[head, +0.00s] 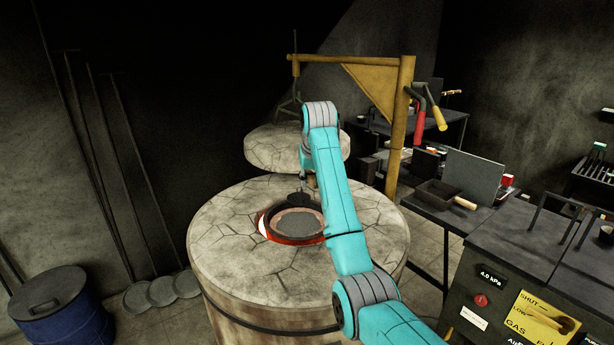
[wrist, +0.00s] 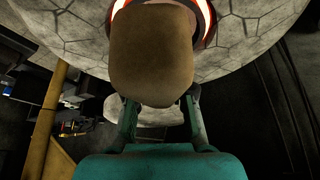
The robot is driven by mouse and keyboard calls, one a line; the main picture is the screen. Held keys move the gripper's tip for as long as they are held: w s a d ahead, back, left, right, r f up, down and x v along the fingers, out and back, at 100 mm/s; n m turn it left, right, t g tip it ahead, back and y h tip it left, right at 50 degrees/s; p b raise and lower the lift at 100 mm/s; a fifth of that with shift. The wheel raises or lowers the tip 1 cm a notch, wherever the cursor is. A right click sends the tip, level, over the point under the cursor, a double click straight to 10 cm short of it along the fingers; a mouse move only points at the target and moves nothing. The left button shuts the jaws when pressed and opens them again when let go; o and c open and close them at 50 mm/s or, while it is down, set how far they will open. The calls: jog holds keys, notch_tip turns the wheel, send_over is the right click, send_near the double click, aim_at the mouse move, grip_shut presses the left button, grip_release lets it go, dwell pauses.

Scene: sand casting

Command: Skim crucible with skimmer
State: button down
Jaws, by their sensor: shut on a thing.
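The crucible (head: 272,224) sits in the round opening of the furnace, with a grey-brown surface inside it and a glowing red-orange ring around it. A small dark disc, apparently the skimmer's head (head: 299,199), shows at the far rim of the crucible; I cannot tell whether it touches the contents. In the head view my gripper is mostly hidden by my arm above the opening.
The cracked stone furnace top (head: 232,222) surrounds the opening. Its round lid (head: 270,150) hangs behind from a yellow post and beam (head: 400,125). A workbench (head: 440,205) and a gas control panel (head: 510,290) stand right; a blue drum (head: 62,310) stands left.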

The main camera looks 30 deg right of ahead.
notch_tip(320, 180, down, 15)
jog(key=shift+r, duration=0.2)
dwell(1.3)
dwell(0.6)
jog(key=shift+w, duration=3.5)
jog(key=shift+s+a, duration=2.05)
jog(key=shift+s, duration=2)
jog(key=shift+w+d+r, duration=0.1)
jog(key=shift+w+d, duration=0.3)
jog(key=shift+d, duration=0.35)
jog(key=shift+w+d+r, duration=0.1)
jog(key=shift+w+d, duration=0.3)
jog(key=shift+d, duration=0.4)
jog(key=shift+w+d, duration=0.4)
jog(key=shift+d, duration=0.35)
jog(key=shift+r, duration=0.15)
